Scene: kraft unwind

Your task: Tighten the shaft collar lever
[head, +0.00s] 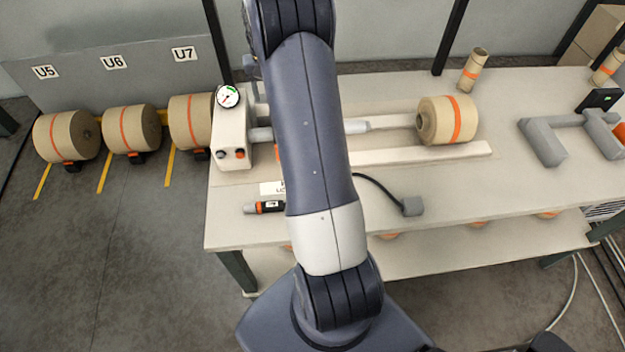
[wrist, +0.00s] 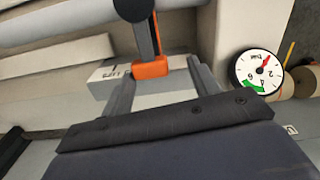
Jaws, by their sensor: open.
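In the wrist view a dark lever with a round black knob (wrist: 132,9) comes down from the top edge. It has an orange block (wrist: 150,67) at its lower end. My gripper (wrist: 161,79) is open, with one finger on each side of the orange block. I cannot tell whether either finger touches it. In the head view my arm hides the gripper and most of the lever area. The pale shaft (head: 385,124) runs from the gauge box (head: 233,135) to a kraft roll (head: 447,120).
The dial gauge (wrist: 257,72) is right of my gripper in the wrist view. The bench (head: 480,195) also holds an orange-black tool (head: 264,207), a cable end (head: 412,206), a grey fixture (head: 543,142) and a cardboard core (head: 473,70).

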